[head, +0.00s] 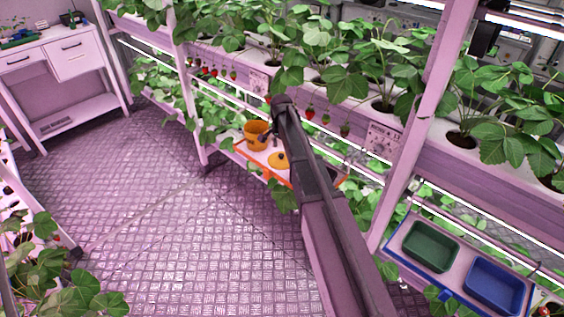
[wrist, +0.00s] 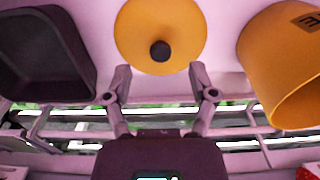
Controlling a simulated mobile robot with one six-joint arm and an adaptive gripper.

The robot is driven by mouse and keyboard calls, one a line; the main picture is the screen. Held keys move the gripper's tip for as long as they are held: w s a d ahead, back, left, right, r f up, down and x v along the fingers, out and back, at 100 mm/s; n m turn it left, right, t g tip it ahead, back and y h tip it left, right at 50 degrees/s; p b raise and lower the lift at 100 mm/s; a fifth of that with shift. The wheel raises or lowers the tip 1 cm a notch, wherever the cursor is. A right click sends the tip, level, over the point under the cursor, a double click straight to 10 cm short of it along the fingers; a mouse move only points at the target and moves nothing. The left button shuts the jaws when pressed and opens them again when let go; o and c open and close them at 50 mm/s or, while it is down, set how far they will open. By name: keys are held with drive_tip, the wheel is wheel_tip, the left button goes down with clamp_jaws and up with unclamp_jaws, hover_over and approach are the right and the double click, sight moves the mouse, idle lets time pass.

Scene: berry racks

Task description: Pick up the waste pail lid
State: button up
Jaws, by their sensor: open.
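The waste pail lid (wrist: 160,22) is a round yellow-orange disc with a black knob (wrist: 160,51) at its centre. It lies on a pale shelf board, and it also shows in the head view (head: 280,161) beside the pail. My gripper (wrist: 160,73) is open and empty. In the wrist view its two fingertips flank the lower edge of the lid, with the knob between and just above them; no contact shows. The orange waste pail (wrist: 283,62) stands to the right in the wrist view and to the left of the lid in the head view (head: 256,139).
A black bin (wrist: 45,55) stands left of the lid in the wrist view. The board has an orange rim (head: 262,171) in the head view. Strawberry plants and red berries (head: 310,113) hang above. A green bin (head: 430,246) and blue bin (head: 494,285) sit lower right.

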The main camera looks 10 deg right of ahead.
sight(281, 155)
drive_tip(key=shift+w+f+b, duration=0.1)
drive_tip(key=shift+f+b, duration=1.55)
drive_tip(key=shift+f, duration=0.3)
clamp_jaws()
